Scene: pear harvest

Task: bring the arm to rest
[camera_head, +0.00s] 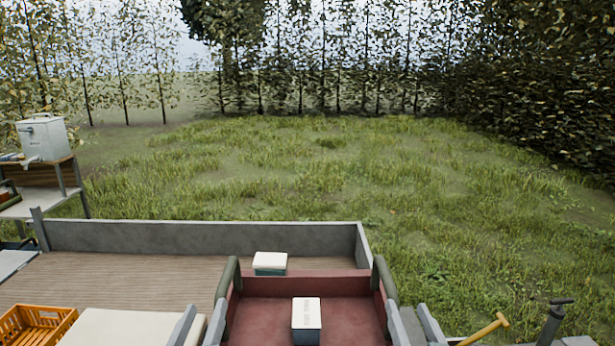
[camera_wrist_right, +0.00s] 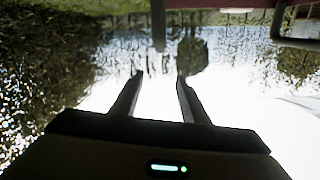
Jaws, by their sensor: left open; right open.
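That view appears upside down. Both grippers look empty. The arms behind them are mostly out of the picture.
The red bin (camera_head: 258,308), with green padded side rims, holds a white-topped box (camera_head: 306,314). Another white-and-green box (camera_head: 270,262) stands behind it on the wooden trailer bed (camera_head: 120,275). An orange crate (camera_head: 68,318) is lower left. A yellow handle (camera_head: 487,329) is lower right. Grass lies beyond.

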